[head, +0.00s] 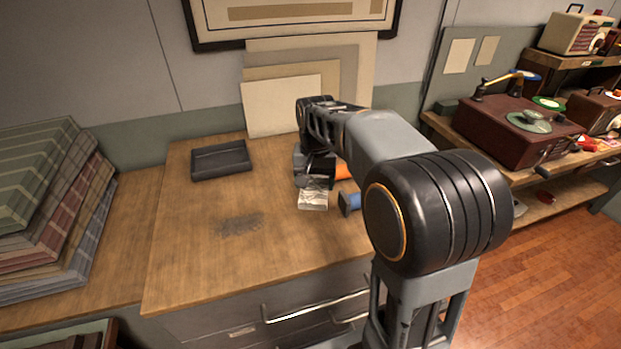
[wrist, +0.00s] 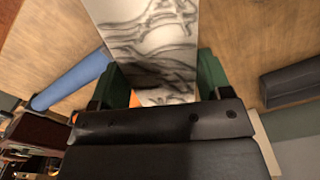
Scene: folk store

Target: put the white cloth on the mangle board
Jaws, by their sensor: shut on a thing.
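The white cloth (head: 314,195), with grey creases or markings, is at my gripper (head: 312,176) above the right part of the wooden worktop. In the wrist view the cloth (wrist: 145,28) is between the green fingers of my gripper (wrist: 165,72), which is shut on it. Whether the cloth's far end touches the worktop is unclear. I cannot pick out a mangle board for sure in either view. My arm hides part of the worktop's right side.
A blue roll (head: 350,203) and an orange item (head: 343,172) lie close right of the cloth. A dark tray (head: 220,161) is at the back left of the worktop (head: 190,255). Pale boards (head: 283,106) lean on the wall. The worktop's front left is clear.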

